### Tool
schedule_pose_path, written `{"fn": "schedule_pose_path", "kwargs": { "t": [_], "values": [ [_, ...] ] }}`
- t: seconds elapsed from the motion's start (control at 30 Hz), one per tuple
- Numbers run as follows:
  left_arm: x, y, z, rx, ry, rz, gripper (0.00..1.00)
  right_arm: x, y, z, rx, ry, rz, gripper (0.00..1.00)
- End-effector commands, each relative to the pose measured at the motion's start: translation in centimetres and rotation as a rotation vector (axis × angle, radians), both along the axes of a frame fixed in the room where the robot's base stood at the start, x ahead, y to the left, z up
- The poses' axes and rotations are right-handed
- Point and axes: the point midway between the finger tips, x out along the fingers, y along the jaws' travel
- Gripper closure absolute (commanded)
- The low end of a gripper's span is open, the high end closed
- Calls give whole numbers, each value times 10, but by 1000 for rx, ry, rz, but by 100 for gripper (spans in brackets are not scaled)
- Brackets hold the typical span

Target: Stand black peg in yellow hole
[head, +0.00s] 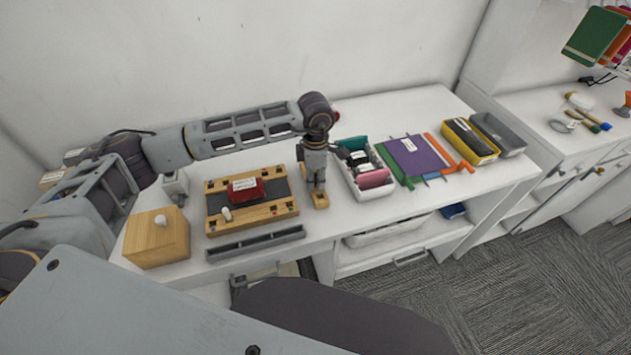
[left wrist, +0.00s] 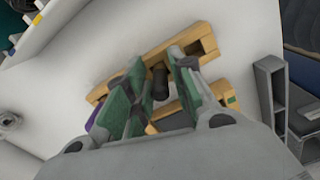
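My left gripper (head: 317,182) points down over a narrow wooden strip (head: 320,201) on the white table. In the left wrist view its green-padded fingers (left wrist: 158,85) are apart. A short black peg (left wrist: 160,80) is between them, with narrow gaps at its sides; I cannot clearly see contact. The wooden strip (left wrist: 128,75) runs behind the fingers and has a dark recess (left wrist: 192,47) near one end. The peg's lower end and any hole under it are hidden, and I cannot make out a yellow-marked hole. My right gripper is not in view.
A wooden tray (head: 280,211) with a red item lies left of the gripper. A wooden box (head: 157,240) and grey rail (head: 255,243) are nearby. A white bin (head: 378,192), purple folder (head: 415,155) and yellow bin (head: 480,156) stand to the right.

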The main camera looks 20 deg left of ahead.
Motion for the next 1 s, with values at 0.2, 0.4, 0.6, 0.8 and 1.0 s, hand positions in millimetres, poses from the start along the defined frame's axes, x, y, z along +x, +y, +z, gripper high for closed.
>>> {"fn": "schedule_pose_path", "kwargs": {
  "t": [0.2,0.4,0.6,0.8,1.0],
  "values": [
    [0,0,0,0,0,0,91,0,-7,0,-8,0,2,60],
    [0,0,0,0,0,0,100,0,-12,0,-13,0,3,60],
    [0,0,1,0,0,0,100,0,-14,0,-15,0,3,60],
    [1,0,6,-2,-2,1,100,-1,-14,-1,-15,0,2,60],
    [1,0,25,-2,-4,0,100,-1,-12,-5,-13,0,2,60]
  ]
}}
